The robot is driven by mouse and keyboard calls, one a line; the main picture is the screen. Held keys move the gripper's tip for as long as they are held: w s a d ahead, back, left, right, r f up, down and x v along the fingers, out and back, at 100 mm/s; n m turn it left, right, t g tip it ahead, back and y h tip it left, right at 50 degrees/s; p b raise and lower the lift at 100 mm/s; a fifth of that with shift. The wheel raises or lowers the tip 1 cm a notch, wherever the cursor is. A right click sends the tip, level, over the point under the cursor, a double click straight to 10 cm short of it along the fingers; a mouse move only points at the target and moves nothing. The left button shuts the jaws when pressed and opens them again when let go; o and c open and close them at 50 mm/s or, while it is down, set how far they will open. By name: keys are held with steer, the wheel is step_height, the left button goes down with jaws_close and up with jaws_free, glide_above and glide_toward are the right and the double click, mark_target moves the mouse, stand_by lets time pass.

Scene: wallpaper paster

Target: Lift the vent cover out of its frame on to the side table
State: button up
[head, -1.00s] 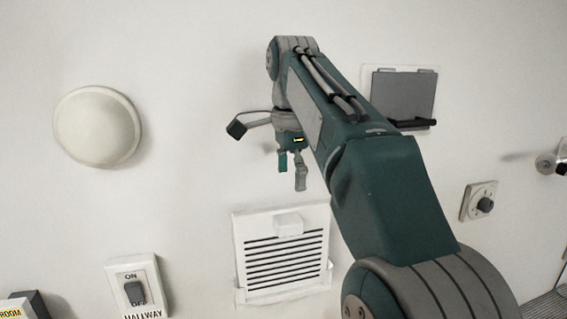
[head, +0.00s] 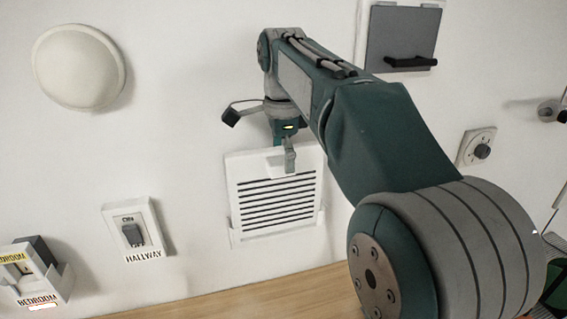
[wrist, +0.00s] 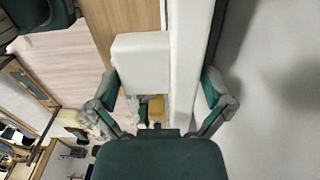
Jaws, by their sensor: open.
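The white vent cover (head: 276,203) with dark slats sits upright in its frame (head: 236,238) on the wall. A blocky white tab sticks out at its top. My gripper (head: 284,160) is at this tab, pointing down and partly hiding it. In the wrist view my gripper (wrist: 160,78) is open, one finger on each side of the white tab (wrist: 142,60) and a long white edge (wrist: 190,70). Whether the fingers touch them cannot be told. I cannot clearly make out the side table.
A wooden surface (head: 240,301) runs below the vent. A hallway switch (head: 133,232) and a bedroom switch (head: 35,270) are at left, a round dome (head: 78,67) above them. A grey panel with a handle (head: 402,40) and a dial (head: 480,150) are at right.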

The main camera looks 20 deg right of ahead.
steer(key=shift+a+f, duration=0.75)
steer(key=shift+a, duration=0.1)
steer(key=shift+d, duration=0.5)
steer(key=c, duration=0.4)
steer(key=shift+d, duration=0.15)
steer(key=c, duration=0.5)
steer(key=shift+o, duration=1.3)
steer(key=shift+c, duration=1.4)
steer(key=shift+a, duration=0.3)
steer(key=shift+r, duration=3)
